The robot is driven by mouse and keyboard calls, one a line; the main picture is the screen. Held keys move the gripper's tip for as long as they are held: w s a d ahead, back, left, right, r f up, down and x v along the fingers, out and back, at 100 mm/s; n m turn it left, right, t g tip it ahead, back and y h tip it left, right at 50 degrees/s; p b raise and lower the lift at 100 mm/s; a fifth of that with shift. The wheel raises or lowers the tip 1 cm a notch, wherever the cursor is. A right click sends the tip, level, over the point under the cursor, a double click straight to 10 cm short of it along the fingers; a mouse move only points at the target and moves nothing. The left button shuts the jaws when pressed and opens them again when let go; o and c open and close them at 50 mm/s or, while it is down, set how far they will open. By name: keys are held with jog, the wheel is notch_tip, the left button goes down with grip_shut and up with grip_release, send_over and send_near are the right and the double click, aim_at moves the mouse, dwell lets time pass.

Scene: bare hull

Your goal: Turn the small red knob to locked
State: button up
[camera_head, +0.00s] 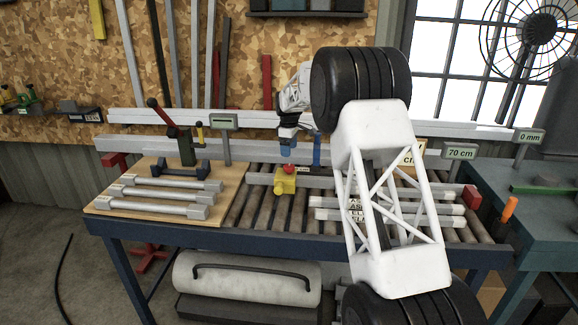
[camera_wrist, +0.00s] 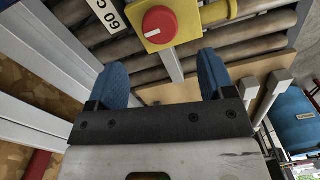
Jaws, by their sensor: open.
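The small red knob (camera_wrist: 159,23) sits on a yellow box (camera_wrist: 183,38), with a short pale mark on its face toward its lower side in the wrist view. In the head view the knob (camera_head: 289,169) is on top of the yellow box (camera_head: 285,184) on the roller table. My gripper (camera_wrist: 163,78) is open, its two blue fingers apart and empty. The knob lies beyond the fingertips, roughly centred between them, and is not touched. In the head view my gripper (camera_head: 287,150) hangs just above the knob. I cannot read any locked marking.
A wooden board (camera_head: 150,207) with metal bars and a red-handled clamp lies left on the roller table (camera_head: 310,221). A rail (camera_head: 130,143) with distance signs runs behind. Pale bars (camera_head: 333,214) lie right of the box. My white arm covers much of the right side.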

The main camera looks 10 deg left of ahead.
aim_at(289, 166)
jog(key=shift+f, duration=0.1)
jog(key=shift+f, duration=3.8)
jog(key=c, duration=0.9)
